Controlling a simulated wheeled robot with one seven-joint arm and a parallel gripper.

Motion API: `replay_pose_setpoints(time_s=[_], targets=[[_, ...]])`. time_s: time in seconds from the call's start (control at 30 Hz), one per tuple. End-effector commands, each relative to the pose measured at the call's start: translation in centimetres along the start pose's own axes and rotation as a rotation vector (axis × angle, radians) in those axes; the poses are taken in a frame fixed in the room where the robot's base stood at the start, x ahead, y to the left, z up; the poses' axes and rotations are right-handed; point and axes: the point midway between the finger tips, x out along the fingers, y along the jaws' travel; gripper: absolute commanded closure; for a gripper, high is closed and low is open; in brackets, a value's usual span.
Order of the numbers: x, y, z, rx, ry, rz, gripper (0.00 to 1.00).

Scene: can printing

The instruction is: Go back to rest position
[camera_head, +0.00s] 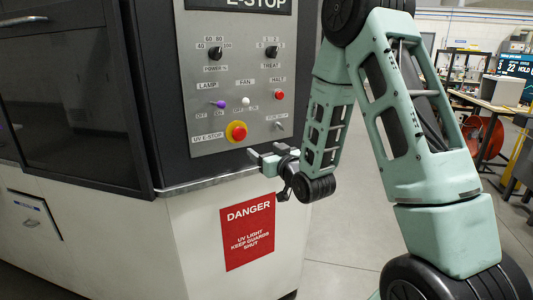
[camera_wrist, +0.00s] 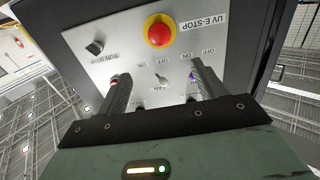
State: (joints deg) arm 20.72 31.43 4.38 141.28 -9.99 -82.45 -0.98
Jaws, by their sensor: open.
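My gripper (camera_head: 262,158) is in front of the lower edge of the machine's grey control panel (camera_head: 205,80), below and right of the red UV e-stop button (camera_head: 237,131). In the wrist view my gripper (camera_wrist: 162,78) has its two dark fingers apart, with nothing held between them. The wrist view shows the panel upside down, with the e-stop button (camera_wrist: 159,31) on its yellow ring beyond the fingertips. The purple lamp switch (camera_head: 219,104), white fan switch (camera_head: 246,100) and red halt button (camera_head: 279,95) are on the panel above. I cannot tell whether the gripper touches the panel.
The machine's white lower body bears a red danger sign (camera_head: 248,232) just below my gripper. A dark glass guard (camera_head: 70,105) is at the left. Open floor (camera_head: 335,255) lies right of the machine. A workbench (camera_head: 490,105) and a red reel (camera_head: 483,137) stand farther back right.

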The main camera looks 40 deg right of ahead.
Motion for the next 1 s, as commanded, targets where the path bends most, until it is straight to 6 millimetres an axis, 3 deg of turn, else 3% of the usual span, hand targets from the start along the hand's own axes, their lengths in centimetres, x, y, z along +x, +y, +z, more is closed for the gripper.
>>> replay_pose_setpoints(time_s=[0.33,0.43,0.57,0.67,0.87,1.0], targets=[[0.0,0.0,0.0,0.000,0.000,0.000,0.31],[0.1,-1.5,0.4,0.001,-0.038,-0.025,0.31],[-0.3,-6.2,1.6,-0.002,-0.178,-0.102,0.31],[-1.8,-11.2,3.0,-0.018,-0.334,-0.185,0.31],[-8.2,-19.8,5.7,-0.093,-0.660,-0.350,0.31],[-14.9,-24.2,6.9,-0.183,-0.883,-0.460,0.31]])
